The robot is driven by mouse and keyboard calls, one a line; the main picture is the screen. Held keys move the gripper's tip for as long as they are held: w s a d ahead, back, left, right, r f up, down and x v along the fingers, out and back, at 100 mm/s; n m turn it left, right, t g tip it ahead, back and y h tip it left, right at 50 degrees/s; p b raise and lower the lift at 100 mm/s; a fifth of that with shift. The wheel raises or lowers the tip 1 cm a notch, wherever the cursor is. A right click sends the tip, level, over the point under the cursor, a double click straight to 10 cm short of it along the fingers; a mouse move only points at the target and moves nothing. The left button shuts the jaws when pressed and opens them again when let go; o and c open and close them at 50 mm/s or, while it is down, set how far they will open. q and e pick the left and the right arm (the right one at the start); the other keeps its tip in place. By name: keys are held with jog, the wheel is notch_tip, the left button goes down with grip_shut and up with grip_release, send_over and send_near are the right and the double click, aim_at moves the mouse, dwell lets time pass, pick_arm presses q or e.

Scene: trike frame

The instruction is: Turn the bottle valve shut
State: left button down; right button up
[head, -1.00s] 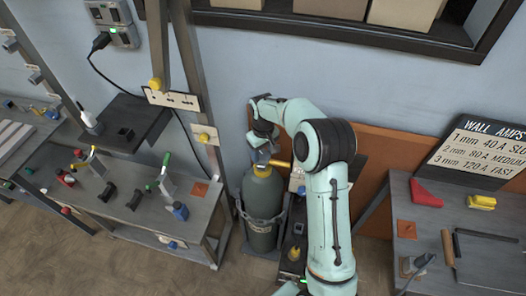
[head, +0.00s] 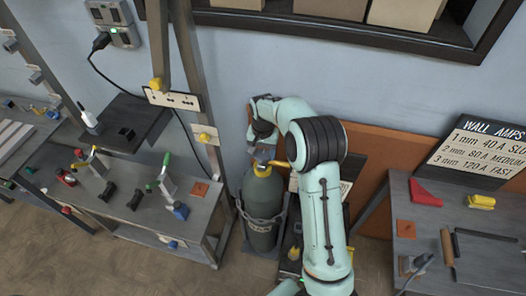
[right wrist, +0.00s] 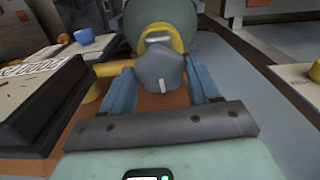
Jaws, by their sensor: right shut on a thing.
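The grey-green gas bottle (head: 260,208) stands upright in a dark holder against the wall, with a yellow collar (head: 262,171) at its neck. My right gripper (head: 264,154) is at the bottle's top, partly hidden by its own wrist. In the right wrist view, the grey, many-sided valve knob (right wrist: 160,70) sits between the two blue-grey fingers, and the gripper (right wrist: 163,85) is shut on it. A yellow outlet (right wrist: 108,69) sticks out to the left of the knob there. My left gripper is out of view.
A grey workbench (head: 140,225) with small tools and clamps stands left of the bottle. A metal post (head: 200,100) rises close by.

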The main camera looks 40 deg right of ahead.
aim_at(263, 154)
jog(key=shift+m, duration=0.4)
jog(key=o, duration=1.1)
notch_tip(263, 154, up, 13)
jog(key=shift+r, duration=0.2)
dwell(0.3)
